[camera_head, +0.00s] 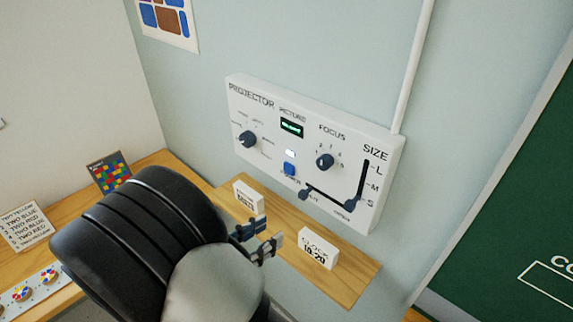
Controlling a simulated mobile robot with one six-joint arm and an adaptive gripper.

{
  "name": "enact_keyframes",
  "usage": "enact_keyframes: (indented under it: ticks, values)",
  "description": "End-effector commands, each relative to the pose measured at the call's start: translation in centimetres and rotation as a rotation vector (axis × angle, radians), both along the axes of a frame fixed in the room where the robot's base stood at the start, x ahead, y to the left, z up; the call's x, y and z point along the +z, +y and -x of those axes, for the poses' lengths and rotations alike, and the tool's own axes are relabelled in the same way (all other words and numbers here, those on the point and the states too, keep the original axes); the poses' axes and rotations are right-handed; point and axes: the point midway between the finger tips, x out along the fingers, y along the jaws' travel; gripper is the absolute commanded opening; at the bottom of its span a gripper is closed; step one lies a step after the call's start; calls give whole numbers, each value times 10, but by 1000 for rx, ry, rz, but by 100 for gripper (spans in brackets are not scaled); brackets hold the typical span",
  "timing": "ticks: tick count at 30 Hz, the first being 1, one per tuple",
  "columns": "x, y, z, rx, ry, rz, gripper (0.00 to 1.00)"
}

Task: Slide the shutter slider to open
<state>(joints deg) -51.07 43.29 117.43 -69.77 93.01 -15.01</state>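The white projector panel (318,135) is mounted on the wall. Along its lower edge runs the shutter slider's dark slot (328,196), with its dark knob (305,193) at the left end. The small labels below the slot are hard to read. My gripper (271,230) is below and left of the knob, in front of the wooden shelf, and apart from the panel. Its two fingers are spread with a gap between them, and I see nothing held.
The size slider knob (351,204) sits low, close to the slot's right end. A blue button (290,169) and focus dial (325,161) are above. Below, a wooden shelf (345,275) carries a clock block (318,248) and another white block (249,197) near my gripper.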

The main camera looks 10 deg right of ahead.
Motion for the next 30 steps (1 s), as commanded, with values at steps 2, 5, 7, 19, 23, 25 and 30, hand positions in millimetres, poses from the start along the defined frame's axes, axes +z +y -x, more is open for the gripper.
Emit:
enact_keyframes:
  ticks: [2, 5, 7, 19, 23, 25, 30]
  values:
    - [-1, 15, -3, 56, 8, 54, 38]
    - [-3, 22, -6, 88, 10, 82, 38]
    - [-4, 20, -9, 93, 10, 87, 38]
    - [-4, -43, -53, 84, 10, 84, 38]
    - [-4, -67, -69, 84, 10, 84, 38]
    - [-4, -78, -78, 84, 10, 84, 38]
    - [-4, -102, -95, 86, 9, 84, 38]
